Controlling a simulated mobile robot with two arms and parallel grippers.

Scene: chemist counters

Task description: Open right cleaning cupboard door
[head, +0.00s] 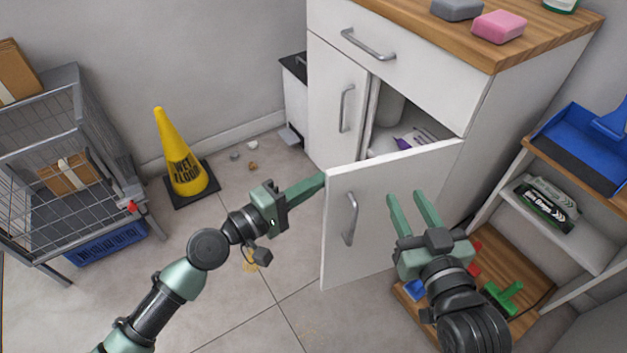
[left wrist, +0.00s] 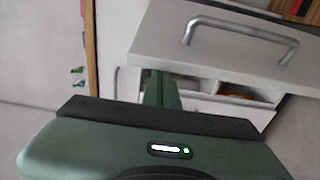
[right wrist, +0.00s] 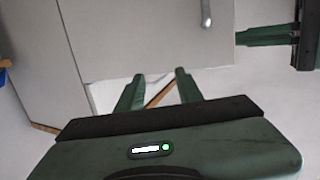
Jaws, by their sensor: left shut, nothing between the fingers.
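The right cupboard door (head: 385,205) stands swung well out from the white cupboard, with its bar handle (head: 350,218) on its front face. The left door (head: 336,98) is closed. My left gripper (head: 322,178) is shut and empty, its fingertips at the free edge of the right door; whether they touch is unclear. In the left wrist view the door (left wrist: 160,35) lies just beyond the fingers. My right gripper (head: 408,195) is open and empty in front of the right door, right of the handle. The right wrist view shows the door (right wrist: 150,40) beyond its fingers.
A drawer (head: 390,58) sits above the doors, closed. A shelf unit (head: 590,240) with a blue dustpan (head: 585,150) stands close on the right. A yellow wet floor cone (head: 180,155) and a wire cart (head: 75,160) stand left. Floor between them is mostly clear.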

